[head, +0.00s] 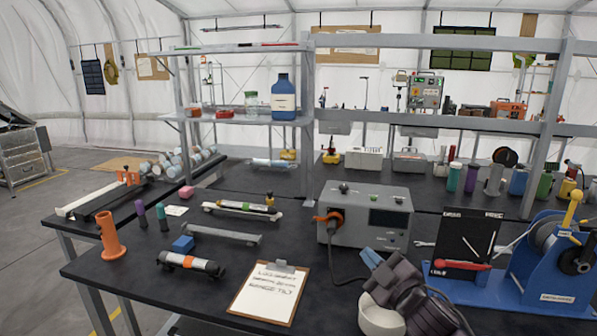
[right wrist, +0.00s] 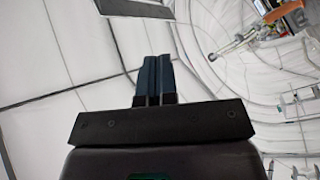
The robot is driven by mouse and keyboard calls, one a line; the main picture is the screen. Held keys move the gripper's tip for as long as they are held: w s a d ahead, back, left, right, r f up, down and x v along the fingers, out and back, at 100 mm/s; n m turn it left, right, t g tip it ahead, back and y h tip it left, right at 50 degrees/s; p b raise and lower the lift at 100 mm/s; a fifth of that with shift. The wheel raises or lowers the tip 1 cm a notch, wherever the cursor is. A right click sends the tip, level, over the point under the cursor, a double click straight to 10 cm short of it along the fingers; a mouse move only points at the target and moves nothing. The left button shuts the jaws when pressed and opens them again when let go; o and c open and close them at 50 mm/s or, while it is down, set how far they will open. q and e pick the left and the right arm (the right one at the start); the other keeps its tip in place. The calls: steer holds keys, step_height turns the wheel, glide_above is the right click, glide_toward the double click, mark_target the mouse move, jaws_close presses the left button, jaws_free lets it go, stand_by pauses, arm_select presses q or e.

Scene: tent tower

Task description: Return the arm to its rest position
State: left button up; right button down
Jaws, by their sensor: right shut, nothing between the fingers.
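My right gripper (head: 371,259) is at the lower right of the head view, in front of the grey instrument box and above the black bench top. Its dark arm comes in from the bottom edge. In the right wrist view the two blue fingers of the gripper (right wrist: 153,80) are side by side, shut, with nothing between them. My left gripper is not in view.
The black bench (head: 115,267) carries a clipboard (head: 268,293), an orange holder (head: 110,236), a grey instrument box (head: 365,222) and a blue reel stand (head: 555,262). Shelves with a blue bottle (head: 283,98) stand behind. The floor at left is open.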

steer(key=s+d+f+m+g+h, duration=0.1)
steer(key=s+d+f+m+h, duration=0.3)
steer(key=f, duration=0.4)
steer(key=s+d+f+m+g+h, duration=0.1)
steer(key=s+d+f+m+h, duration=0.15)
steer(key=s+f+m, duration=0.4)
steer(key=s+d+f+m+g+h, duration=0.1)
steer(key=s+d+f+g, duration=0.1)
steer(key=s+f, duration=0.6)
steer(key=s+d+f+m+g+h, duration=0.1)
steer(key=s+d+f, duration=0.3)
steer(key=s+f, duration=0.4)
steer(key=s+m+g, duration=0.1)
steer(key=s, duration=0.3)
steer(key=shift+s+h, duration=0.25)
steer(key=shift+h, duration=0.1)
